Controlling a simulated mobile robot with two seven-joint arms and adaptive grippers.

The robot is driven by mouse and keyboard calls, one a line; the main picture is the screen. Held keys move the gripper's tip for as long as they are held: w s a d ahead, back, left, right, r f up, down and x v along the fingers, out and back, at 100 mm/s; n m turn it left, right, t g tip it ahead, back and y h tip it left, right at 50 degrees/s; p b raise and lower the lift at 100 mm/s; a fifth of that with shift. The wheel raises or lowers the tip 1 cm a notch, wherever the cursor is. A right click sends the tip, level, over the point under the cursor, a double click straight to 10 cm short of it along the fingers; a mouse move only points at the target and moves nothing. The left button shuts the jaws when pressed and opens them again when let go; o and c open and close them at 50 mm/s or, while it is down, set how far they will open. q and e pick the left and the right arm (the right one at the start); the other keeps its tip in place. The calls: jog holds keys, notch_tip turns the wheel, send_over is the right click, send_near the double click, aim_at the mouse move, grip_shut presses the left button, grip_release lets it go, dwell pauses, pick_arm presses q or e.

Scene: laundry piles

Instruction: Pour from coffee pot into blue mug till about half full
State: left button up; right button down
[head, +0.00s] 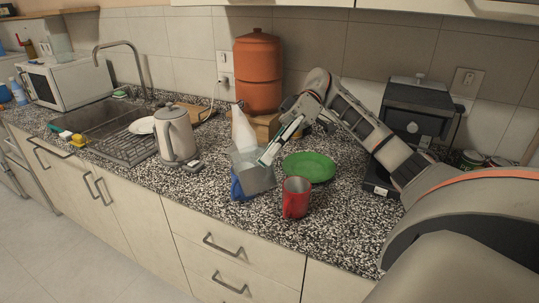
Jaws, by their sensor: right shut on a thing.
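A grey, boxy pot (256,175), which looks like the coffee pot, is in the middle of the counter in the head view. My right gripper (268,155) is shut on it from the upper right. The blue mug (238,188) shows at the pot's lower left, partly hidden by the pot. The pot looks tilted and is right over or against the mug; I cannot tell whether they touch. No stream of liquid shows, and the inside of the mug is hidden. My left gripper is not in view.
A red mug (296,198) and a green plate (309,167) are right of the pot. A kettle (175,136) stands to the left, near the sink (85,118). A white cone-shaped thing (243,130) is behind. The speckled counter (345,215) is clear at front right.

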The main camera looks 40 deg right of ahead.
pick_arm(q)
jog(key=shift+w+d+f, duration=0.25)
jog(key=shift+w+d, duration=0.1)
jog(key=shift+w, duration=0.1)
pick_arm(e)
jog(key=shift+w+r+m+g, duration=0.25)
jog(key=shift+w+m+g, duration=0.05)
dwell(0.5)
